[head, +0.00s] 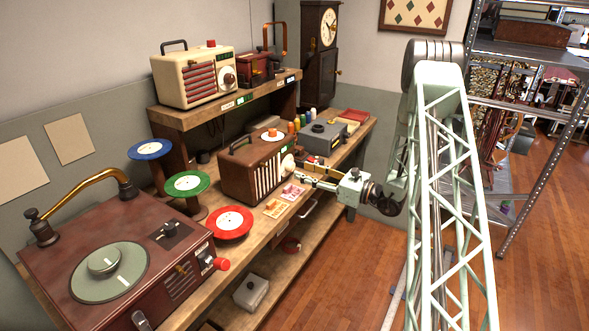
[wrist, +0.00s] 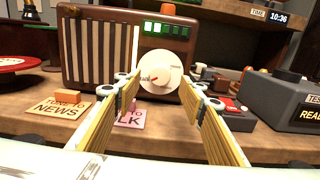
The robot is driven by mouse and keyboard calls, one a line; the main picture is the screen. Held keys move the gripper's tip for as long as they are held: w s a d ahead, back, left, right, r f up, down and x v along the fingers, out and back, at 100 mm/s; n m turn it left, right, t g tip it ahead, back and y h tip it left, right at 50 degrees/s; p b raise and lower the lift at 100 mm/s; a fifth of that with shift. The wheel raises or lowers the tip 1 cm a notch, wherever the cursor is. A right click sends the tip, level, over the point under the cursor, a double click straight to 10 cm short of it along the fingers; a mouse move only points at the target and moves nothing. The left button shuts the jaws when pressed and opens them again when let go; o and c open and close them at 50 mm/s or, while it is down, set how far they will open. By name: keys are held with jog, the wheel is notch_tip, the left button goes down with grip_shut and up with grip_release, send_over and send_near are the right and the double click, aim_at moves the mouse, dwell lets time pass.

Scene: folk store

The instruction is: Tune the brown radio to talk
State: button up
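The brown radio (wrist: 98,50) with cream grille slats fills the left and middle of the wrist view; in the head view it stands on the workbench (head: 239,175). Its round cream dial (wrist: 162,72) has a red mark at its left side, and small lettering there is hard to read. A green lit display (wrist: 163,28) sits above the dial. A pink card (wrist: 133,117) ending in "LK" lies in front, partly hidden by my left finger. My gripper (wrist: 163,84) is open and empty, its fingertips at either side of the dial. I cannot tell if they touch it.
A "tune to news" card (wrist: 61,108) lies left of the pink card. A grey box (wrist: 285,98) stands right of the radio. A red record (head: 229,222) is on a stand at the left, near a maroon record player (head: 100,250). A cream radio (head: 192,76) sits on the shelf above.

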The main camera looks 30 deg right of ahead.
aim_at(293, 167)
jog(key=shift+x, duration=2.45)
jog(key=shift+w+a, duration=0.1)
jog(key=shift+w, duration=0.05)
jog(key=shift+c, duration=0.7)
jog(key=c, duration=0.5)
jog(key=shift+c, duration=0.2)
